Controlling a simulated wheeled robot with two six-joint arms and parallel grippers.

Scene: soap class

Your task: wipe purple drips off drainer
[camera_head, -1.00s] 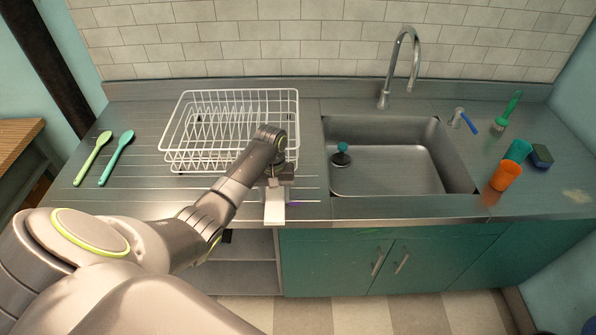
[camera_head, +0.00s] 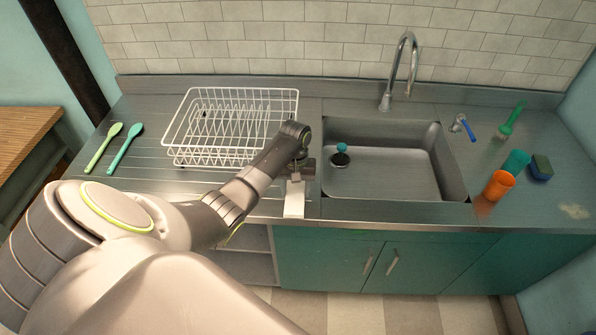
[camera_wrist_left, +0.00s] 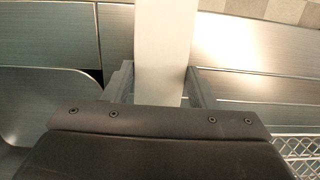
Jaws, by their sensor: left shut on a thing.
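The drainer (camera_head: 145,168) is the ridged steel board left of the sink. My left gripper (camera_head: 297,174) is over its right end, close to the sink's left edge. It is shut on a flat, pale wiping piece (camera_head: 294,200), which reaches toward the counter's front edge. In the left wrist view the pale piece (camera_wrist_left: 165,40) sits between the two fingers of the left gripper (camera_wrist_left: 160,80). I cannot tell if it touches the steel. No purple drips show now; the piece and arm hide part of the drainer. My right gripper is not in view.
A white wire dish rack (camera_head: 230,125) stands behind my left arm. Two green spoons (camera_head: 124,148) lie at the left. The sink (camera_head: 400,180) is to the right. Orange (camera_head: 498,186) and teal (camera_head: 516,163) cups, a sponge (camera_head: 541,168) and a brush (camera_head: 512,118) are beyond it.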

